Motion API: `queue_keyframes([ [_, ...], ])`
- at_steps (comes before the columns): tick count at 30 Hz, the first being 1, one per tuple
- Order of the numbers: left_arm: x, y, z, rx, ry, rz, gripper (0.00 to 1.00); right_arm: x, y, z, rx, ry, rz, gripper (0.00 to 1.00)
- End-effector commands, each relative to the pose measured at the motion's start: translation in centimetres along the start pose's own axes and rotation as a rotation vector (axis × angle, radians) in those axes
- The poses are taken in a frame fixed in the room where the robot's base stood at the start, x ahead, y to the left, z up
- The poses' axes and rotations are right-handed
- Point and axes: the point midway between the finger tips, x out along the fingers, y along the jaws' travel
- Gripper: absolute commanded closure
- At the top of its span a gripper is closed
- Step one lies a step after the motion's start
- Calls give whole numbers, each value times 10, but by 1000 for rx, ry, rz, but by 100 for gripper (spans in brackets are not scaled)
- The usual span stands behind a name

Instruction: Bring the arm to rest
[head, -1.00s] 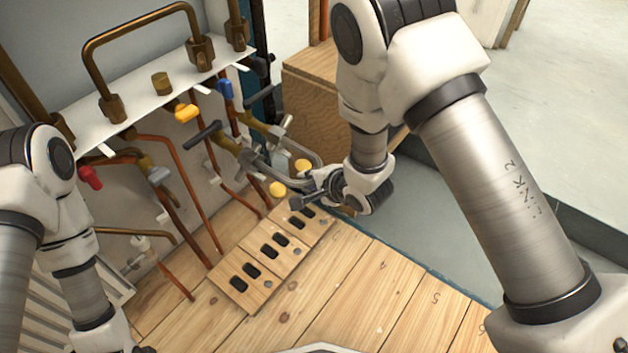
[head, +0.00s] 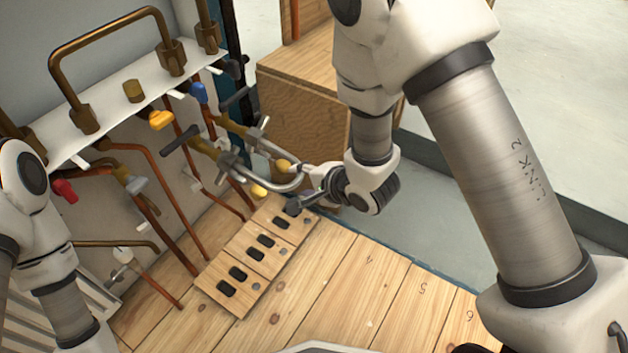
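My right arm comes in from the right. Its gripper (head: 302,190) is small in the head view, beside the bent grey metal pipe piece and above the far end of the wooden slotted board. A dark finger points left; I cannot tell whether the fingers are open, shut or touching the pipe. My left arm shows at the left edge, running down beside the pipe wall; its gripper is out of the frame.
Copper pipes with blue (head: 198,93), yellow (head: 160,119) and red (head: 64,190) valve handles line the wall under a white shelf (head: 100,125). The slotted board (head: 215,272) lies on the plank floor (head: 330,290). A wooden box (head: 300,105) stands behind. The planks at front centre are clear.

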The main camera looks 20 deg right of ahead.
Motion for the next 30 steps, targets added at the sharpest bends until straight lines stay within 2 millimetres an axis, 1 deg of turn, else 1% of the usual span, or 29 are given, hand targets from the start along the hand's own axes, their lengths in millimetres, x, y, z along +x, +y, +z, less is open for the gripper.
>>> queue_keyframes([
  [1,0,0,0,0,0,0,48,-14,-1,-1,2,1,-1,51],
  [3,0,0,0,0,0,0,48,-31,0,0,2,0,-1,51],
  [7,0,0,0,0,0,0,48,-52,0,0,2,0,0,51],
  [10,0,0,0,0,0,0,48,-59,0,0,-1,0,0,51],
  [16,0,0,0,0,0,0,48,-59,1,0,-1,-1,2,51],
  [17,-1,0,0,0,0,0,48,-59,3,0,2,-2,8,51],
  [19,-4,0,0,0,0,0,48,-56,18,2,18,-8,43,51],
  [20,-6,0,0,0,0,0,48,-55,28,2,31,-12,68,51],
  [23,-17,0,0,0,0,0,48,-52,81,4,104,-19,186,51],
  [24,-21,0,0,0,0,0,48,-52,108,3,140,-7,248,51],
  [25,-25,0,0,0,0,0,48,-54,129,1,145,3,299,51],
  [26,-28,0,0,0,0,0,48,-56,151,0,126,12,354,51],
  [27,-31,0,0,0,0,0,48,-62,180,-3,75,18,428,51],
  [28,-33,0,0,0,0,0,48,-68,202,-4,18,15,488,51],
  [30,-37,0,0,0,0,0,48,-83,244,-7,-143,-15,614,51],
])
